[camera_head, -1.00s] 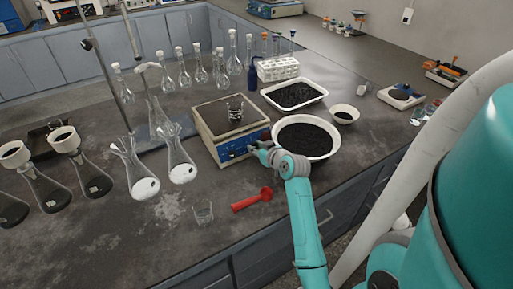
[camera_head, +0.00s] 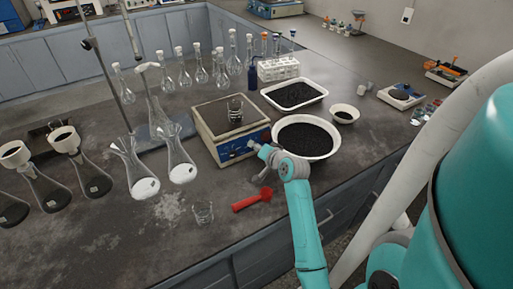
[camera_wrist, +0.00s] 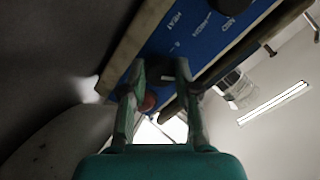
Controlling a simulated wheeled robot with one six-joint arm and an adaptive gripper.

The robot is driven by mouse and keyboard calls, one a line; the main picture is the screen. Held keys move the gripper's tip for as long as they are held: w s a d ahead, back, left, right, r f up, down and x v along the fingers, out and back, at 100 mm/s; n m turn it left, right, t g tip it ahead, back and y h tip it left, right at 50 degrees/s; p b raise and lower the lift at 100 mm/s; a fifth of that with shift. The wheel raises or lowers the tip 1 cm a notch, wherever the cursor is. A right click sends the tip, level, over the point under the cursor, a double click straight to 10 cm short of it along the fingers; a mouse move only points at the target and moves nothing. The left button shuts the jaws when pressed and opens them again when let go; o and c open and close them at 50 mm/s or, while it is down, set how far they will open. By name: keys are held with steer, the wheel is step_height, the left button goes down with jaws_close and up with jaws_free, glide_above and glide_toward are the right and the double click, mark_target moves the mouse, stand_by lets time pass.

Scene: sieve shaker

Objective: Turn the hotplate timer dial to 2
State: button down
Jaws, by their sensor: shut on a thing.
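The hotplate (camera_head: 208,128) is a beige box with a blue front panel, in the middle of the bench in the head view. A glass beaker (camera_head: 235,112) stands on its top. My gripper (camera_head: 256,147) is at the right part of the blue panel. In the wrist view the panel (camera_wrist: 182,32) is tilted and carries white lettering, including "HEAT". My gripper (camera_wrist: 160,68) has both fingers at the panel's edge, shut on the timer dial.
A bowl of dark grains (camera_head: 306,137) stands close to the right of my gripper. Flasks (camera_head: 180,160) stand to the left.

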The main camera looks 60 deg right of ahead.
steer(key=m, duration=0.5)
steer(key=shift+m, duration=0.4)
stand_by(0.4)
steer(key=c, duration=0.8)
jaws_free()
steer(key=shift+c, duration=0.2)
steer(key=v, duration=1.2)
steer(key=shift+a, duration=0.15)
